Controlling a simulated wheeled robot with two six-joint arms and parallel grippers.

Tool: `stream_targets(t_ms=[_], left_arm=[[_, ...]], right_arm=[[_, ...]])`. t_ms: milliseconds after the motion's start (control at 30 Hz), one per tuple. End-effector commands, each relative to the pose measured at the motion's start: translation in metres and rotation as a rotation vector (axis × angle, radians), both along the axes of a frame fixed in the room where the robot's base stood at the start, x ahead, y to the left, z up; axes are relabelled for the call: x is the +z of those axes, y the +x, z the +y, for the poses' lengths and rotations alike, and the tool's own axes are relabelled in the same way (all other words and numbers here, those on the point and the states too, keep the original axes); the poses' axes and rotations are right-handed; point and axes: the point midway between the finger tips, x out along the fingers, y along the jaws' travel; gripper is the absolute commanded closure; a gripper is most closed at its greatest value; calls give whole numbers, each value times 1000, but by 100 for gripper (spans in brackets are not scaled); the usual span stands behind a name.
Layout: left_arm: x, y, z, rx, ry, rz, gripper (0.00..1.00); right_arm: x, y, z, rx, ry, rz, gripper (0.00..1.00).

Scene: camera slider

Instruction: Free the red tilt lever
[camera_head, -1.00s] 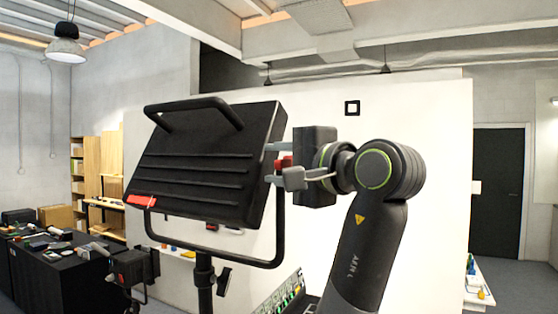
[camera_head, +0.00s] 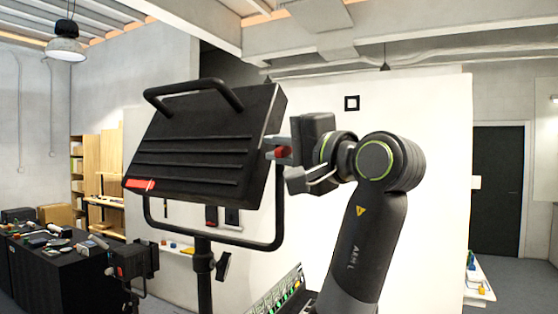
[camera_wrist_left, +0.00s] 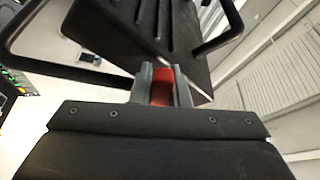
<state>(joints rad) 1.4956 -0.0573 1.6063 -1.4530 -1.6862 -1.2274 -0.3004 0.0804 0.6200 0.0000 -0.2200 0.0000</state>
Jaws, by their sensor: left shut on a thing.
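The red tilt lever (camera_head: 283,152) is on the right side of a black ribbed light panel (camera_head: 190,155), where a black U-shaped yoke (camera_head: 280,215) holds the panel. My left gripper (camera_head: 278,150) comes in from the right and is shut on the lever. In the left wrist view the red lever (camera_wrist_left: 162,86) sits between the two grey fingers (camera_wrist_left: 164,84), with the panel (camera_wrist_left: 150,25) just beyond. The fingers hide part of the lever. My right gripper is not in view.
The yoke stands on a black pole (camera_head: 204,270) with a small black knob (camera_head: 223,265) on its right. A black-covered table (camera_head: 50,270) with small items is at the left. A white wall panel (camera_head: 410,110) is behind my left arm.

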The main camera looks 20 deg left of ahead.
Motion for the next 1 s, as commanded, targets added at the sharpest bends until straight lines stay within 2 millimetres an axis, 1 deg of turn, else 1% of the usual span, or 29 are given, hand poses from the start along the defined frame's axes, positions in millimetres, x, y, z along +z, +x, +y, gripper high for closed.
stream_targets(t_ms=[33,233,400,733,767,800,900,1000], left_arm=[[-10,1,0,1,-1,-38,100],[-15,3,0,2,-7,-197,100],[-15,5,0,1,-11,-263,100],[-14,5,0,0,-13,-269,100],[-14,5,0,0,-13,-269,81],[-14,5,0,0,-13,-269,76],[-13,5,0,0,-12,-269,63],[-13,5,0,-1,-11,-270,63]], right_arm=[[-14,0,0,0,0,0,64],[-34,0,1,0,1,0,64],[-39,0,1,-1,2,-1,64],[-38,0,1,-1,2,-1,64],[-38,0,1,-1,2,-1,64],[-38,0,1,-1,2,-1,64],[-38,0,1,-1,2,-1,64],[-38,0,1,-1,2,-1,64]])
